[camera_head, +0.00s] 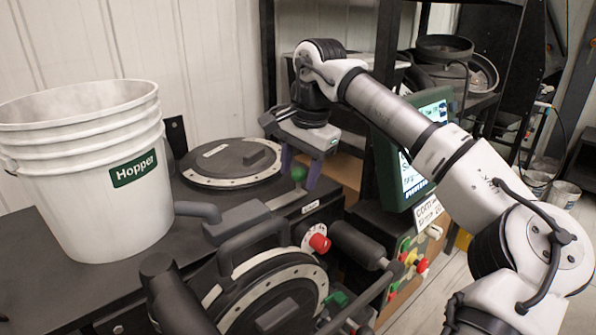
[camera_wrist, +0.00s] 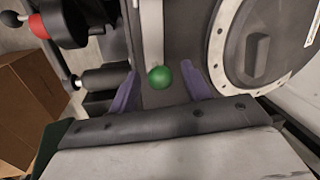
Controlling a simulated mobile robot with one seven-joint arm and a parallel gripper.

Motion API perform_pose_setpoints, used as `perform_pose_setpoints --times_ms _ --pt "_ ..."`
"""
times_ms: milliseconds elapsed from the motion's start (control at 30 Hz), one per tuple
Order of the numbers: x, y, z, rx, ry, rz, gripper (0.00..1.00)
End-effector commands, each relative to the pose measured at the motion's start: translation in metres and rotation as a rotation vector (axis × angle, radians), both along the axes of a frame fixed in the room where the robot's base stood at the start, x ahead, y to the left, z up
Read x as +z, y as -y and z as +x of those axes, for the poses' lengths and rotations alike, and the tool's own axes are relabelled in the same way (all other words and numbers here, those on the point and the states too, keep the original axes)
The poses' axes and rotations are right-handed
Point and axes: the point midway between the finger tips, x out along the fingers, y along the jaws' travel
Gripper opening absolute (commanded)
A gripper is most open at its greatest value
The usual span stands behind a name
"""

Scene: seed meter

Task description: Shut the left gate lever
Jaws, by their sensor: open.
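A gate lever with a green ball knob (camera_head: 298,173) stands beside the round lidded disc at the back of the machine. In the wrist view my gripper (camera_wrist: 160,80) has a finger on each side of the ball, with gaps visible. I cannot tell how deep the fingers reach around it.
A white Hopper bucket (camera_head: 85,170) stands at left. A red knob (camera_head: 319,243), a black handle (camera_head: 250,240) and a second round housing (camera_head: 275,290) are in front. A green-framed screen (camera_head: 425,150) stands at right.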

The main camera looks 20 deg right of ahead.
Motion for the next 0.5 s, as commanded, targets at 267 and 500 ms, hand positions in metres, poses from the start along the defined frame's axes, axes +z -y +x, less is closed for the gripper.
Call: perform_pose_setpoints --times_ms 267,500 --pt "-0.017 -0.001 0.003 -0.001 0.0 -0.001 0.48" --pt "-0.017 -0.002 0.003 -0.001 0.0 -0.001 0.45"
